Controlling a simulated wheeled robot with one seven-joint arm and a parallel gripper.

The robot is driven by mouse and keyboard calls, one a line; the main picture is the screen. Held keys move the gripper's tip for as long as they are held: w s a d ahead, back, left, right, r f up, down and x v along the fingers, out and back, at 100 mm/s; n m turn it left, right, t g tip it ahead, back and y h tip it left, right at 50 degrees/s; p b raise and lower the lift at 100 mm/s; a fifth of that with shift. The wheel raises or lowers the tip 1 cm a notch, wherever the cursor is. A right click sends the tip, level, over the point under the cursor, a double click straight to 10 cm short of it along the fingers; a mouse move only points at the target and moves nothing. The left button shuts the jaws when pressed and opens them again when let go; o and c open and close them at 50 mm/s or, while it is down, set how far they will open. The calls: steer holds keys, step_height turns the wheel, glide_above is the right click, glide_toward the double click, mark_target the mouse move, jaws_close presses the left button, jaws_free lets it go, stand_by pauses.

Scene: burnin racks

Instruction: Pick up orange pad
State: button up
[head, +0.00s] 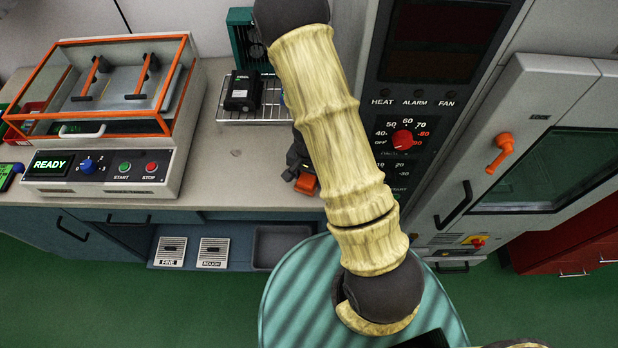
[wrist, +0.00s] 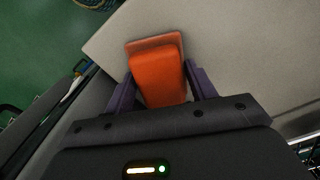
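The orange pad (wrist: 158,76) is a rounded block with a paler orange layer at its far end. In the wrist view it lies between the two dark purple fingers of my gripper (wrist: 160,84), close to both. I cannot tell whether the fingers press on it. In the head view the orange pad (head: 306,183) shows at the front edge of the counter, below my dark gripper (head: 297,160). My arm hides part of the gripper there.
The grey counter (head: 240,172) has bare room to the left. A wire rack (head: 262,115) holds a black box (head: 242,91) behind. An orange-framed clear-lidded machine (head: 100,170) stands at left. A tall control panel (head: 412,100) stands close on the right.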

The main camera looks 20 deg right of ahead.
mark_target(307, 175)
steer(key=shift+c, duration=1.2)
steer(key=shift+w+a+r, duration=0.1)
steer(key=shift+a+r, duration=0.1)
steer(key=shift+r, duration=0.2)
step_height(307, 175, up, 6)
steer(key=p, duration=0.2)
steer(key=shift+r+p, duration=0.15)
steer(key=shift+p, duration=0.2)
steer(key=w+a, duration=0.3)
steer(key=a, duration=0.6)
steer(key=w+a, duration=0.3)
steer(key=a, duration=0.6)
steer(key=shift+a, duration=0.35)
